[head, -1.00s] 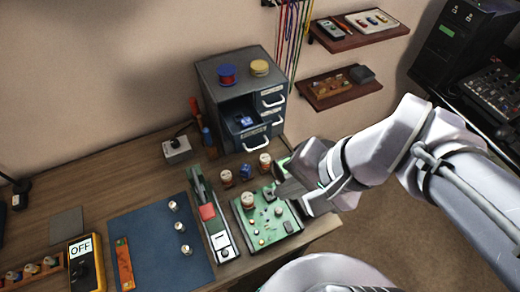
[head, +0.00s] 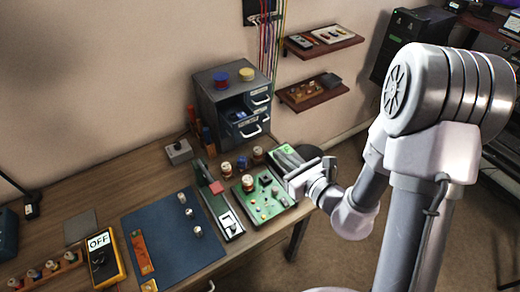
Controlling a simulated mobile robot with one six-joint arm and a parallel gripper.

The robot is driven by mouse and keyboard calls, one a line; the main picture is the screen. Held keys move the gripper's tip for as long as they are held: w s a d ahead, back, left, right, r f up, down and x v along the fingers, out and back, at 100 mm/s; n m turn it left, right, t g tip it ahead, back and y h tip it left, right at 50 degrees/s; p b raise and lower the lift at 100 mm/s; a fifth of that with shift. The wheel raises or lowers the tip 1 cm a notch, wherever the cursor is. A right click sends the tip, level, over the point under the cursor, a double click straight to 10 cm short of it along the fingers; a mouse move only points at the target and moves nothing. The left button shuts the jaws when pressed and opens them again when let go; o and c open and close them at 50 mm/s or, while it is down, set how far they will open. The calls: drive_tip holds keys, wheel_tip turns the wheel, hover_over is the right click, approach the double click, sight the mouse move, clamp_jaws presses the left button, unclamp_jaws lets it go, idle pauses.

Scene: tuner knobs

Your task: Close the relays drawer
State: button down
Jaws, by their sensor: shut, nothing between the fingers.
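A grey-blue drawer cabinet (head: 207,92) stands at the back of the bench, with white handles and small labels on its fronts. A lower drawer (head: 250,131) is pulled out, with blue parts (head: 237,115) in it; its label is too small to read, so I cannot tell for sure that it is the relays drawer. My gripper (head: 284,165) is shut and empty, in front and to the right of the cabinet, near the green circuit board (head: 269,207). It is apart from the open drawer. The fingertips are small and partly unclear.
A long tool (head: 217,195), a blue mat (head: 165,232) and a yellow meter (head: 104,257) lie left. Wall shelves (head: 305,92) are to the right.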

drive_tip(key=b+x, duration=0.1)
drive_tip(key=x, duration=1)
drive_tip(key=shift+b, duration=0.4)
drive_tip(key=shift+a+r, duration=0.1)
drive_tip(key=shift+a, duration=0.05)
